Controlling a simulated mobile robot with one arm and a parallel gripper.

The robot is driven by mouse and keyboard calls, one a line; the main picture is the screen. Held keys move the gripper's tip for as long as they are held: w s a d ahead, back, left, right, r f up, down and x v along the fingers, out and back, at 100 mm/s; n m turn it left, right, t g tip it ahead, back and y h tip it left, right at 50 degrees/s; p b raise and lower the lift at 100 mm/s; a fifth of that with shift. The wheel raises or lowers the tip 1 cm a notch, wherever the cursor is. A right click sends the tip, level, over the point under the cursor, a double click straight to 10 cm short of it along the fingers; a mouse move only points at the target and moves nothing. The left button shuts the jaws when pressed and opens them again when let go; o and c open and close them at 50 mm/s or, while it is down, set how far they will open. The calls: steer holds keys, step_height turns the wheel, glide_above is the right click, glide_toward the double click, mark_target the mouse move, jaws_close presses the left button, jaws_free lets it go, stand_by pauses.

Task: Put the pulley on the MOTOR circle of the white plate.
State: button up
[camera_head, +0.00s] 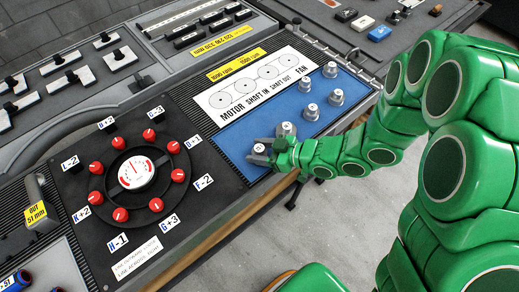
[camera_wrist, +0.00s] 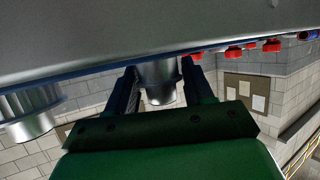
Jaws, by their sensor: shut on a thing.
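The white plate (camera_head: 255,81) lies on the panel with a row of several circles. Its MOTOR circle (camera_head: 220,100) is at the left end and empty. My gripper (camera_head: 262,151) comes in from the right, at the front left of the blue mat. It is shut on a silver pulley (camera_head: 259,148), which also shows between the fingers in the wrist view (camera_wrist: 161,85). I cannot tell whether this pulley touches the mat. Another pulley (camera_head: 286,129) stands close beside the gripper and shows at the left in the wrist view (camera_wrist: 30,112).
Several more pulleys, one of them here (camera_head: 311,112), stand on the right part of the blue mat (camera_head: 240,136). A dial with red knobs (camera_head: 137,172) is left of the gripper. Yellow labels (camera_head: 236,64) lie behind the plate. The panel's front edge is close below the gripper.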

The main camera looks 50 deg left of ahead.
steer(key=shift+f, duration=0.25)
steer(key=o, duration=1.1)
steer(key=shift+v, duration=1)
steer(key=shift+w+d+r, duration=0.2)
steer(key=shift+w+d, duration=1.1)
steer(key=shift+d, duration=0.2)
steer(key=shift+v, duration=1.05)
